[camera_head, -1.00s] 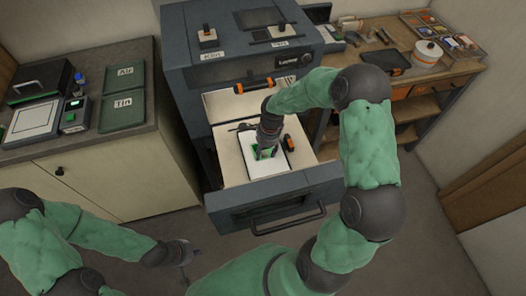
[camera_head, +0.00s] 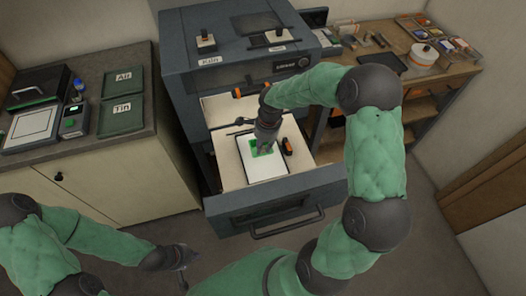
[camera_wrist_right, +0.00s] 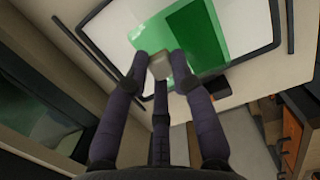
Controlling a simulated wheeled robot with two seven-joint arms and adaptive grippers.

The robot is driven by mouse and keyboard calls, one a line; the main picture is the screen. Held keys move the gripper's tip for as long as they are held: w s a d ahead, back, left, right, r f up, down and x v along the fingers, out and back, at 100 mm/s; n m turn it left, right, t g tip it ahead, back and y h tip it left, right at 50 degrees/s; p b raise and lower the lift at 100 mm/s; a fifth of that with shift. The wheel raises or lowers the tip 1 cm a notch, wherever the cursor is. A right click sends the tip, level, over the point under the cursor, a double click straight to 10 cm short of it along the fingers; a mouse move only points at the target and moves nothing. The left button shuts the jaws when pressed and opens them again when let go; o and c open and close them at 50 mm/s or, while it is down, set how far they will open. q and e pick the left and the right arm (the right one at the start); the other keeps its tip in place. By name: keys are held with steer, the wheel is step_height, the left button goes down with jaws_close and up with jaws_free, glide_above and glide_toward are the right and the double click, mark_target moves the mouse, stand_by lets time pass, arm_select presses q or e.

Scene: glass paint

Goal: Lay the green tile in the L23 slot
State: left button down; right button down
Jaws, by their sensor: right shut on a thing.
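The green tile (camera_head: 255,146) is at my right gripper (camera_head: 263,148), low over a white panel (camera_head: 266,171) in the pulled-out drawer. In the right wrist view, my right gripper (camera_wrist_right: 160,66) is shut on the green tile (camera_wrist_right: 203,42); a small pale block shows between its fingertips. A lighter green area (camera_wrist_right: 158,22) lies beside the darker green on the panel; whether tile and panel touch is unclear. No L23 marking is readable. My left gripper (camera_head: 187,262) is at lower left, away from the drawer, its fingers apart and empty.
The drawer front (camera_head: 275,205) stands out below the grey kiln cabinet (camera_head: 235,70). Trays marked Air (camera_head: 124,81) and Tin (camera_head: 121,116) lie on the left counter. A cluttered workbench (camera_head: 440,75) is at right.

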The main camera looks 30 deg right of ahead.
mark_target(263, 148)
step_height(263, 148, up, 5)
steer(key=shift+f+p, duration=0.1)
steer(key=shift+p, duration=0.2)
steer(key=shift+r+p, duration=1)
steer(key=shift+r, duration=0.55)
